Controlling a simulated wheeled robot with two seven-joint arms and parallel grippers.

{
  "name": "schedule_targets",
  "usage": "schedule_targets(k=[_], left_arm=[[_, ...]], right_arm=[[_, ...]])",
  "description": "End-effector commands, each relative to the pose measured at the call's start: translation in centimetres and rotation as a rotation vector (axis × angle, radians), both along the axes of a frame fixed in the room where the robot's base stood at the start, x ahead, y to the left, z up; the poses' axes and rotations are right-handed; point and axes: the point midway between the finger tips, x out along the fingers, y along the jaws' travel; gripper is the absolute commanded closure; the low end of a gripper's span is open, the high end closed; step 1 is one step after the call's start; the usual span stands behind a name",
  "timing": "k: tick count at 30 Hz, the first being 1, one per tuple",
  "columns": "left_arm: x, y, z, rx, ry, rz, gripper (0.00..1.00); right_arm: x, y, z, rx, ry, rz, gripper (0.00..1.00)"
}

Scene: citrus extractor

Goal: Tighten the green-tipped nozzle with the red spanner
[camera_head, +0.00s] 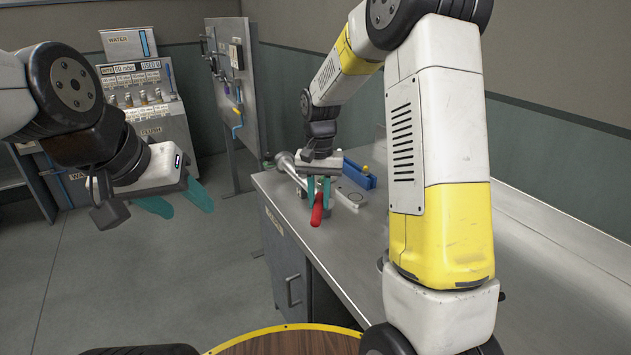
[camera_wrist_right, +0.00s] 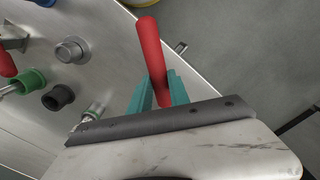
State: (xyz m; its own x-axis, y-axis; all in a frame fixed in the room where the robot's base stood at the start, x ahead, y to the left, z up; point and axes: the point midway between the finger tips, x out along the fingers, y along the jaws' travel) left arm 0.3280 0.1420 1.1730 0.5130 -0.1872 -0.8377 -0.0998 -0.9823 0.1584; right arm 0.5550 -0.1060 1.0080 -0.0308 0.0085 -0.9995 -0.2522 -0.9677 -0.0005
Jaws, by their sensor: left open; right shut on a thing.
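The red spanner (camera_head: 318,209) is held between the teal fingers of my right gripper (camera_head: 318,188), over the near-left edge of the steel bench (camera_head: 345,250). Its red handle (camera_wrist_right: 150,50) points away from the gripper in the right wrist view; its head is hidden. In that view a green-ended fitting (camera_wrist_right: 19,84) stands at the left, apart from the spanner. A small metal piece with a greenish end (camera_wrist_right: 93,110) shows beside the gripper body; I cannot tell which is the nozzle. My left gripper (camera_head: 181,202) is open and empty, left of the bench.
A black fitting (camera_wrist_right: 58,97) and a silver fitting (camera_wrist_right: 72,50) stand near the green one. A blue block (camera_head: 360,175) lies behind my right gripper. A panel with hanging tools (camera_head: 232,80) and a water machine (camera_head: 145,100) stand behind. The bench's right part looks clear.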

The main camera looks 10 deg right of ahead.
Motion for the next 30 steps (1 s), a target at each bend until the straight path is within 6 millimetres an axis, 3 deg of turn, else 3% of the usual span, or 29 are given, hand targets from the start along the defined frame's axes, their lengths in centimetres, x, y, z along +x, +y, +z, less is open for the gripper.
schedule_targets(k=[22, 23, 26, 30], left_arm=[[0.0, 0.0, 0.0, 0.000, 0.000, 0.000, 0.47], [0.0, 0.0, 0.0, 0.000, 0.000, 0.000, 0.47], [0.0, 0.0, 0.0, 0.000, 0.000, 0.000, 0.47], [0.0, 0.0, 0.0, 0.000, 0.000, 0.000, 0.47]], right_arm=[[-0.3, -2.3, 0.1, 0.000, -0.003, 0.181, 1.00], [-0.3, -2.2, 0.1, 0.000, -0.002, 0.180, 0.84], [-0.3, -2.2, 0.0, -0.001, -0.002, 0.179, 1.00], [-0.3, -2.2, 0.0, -0.001, -0.002, 0.179, 1.00]])
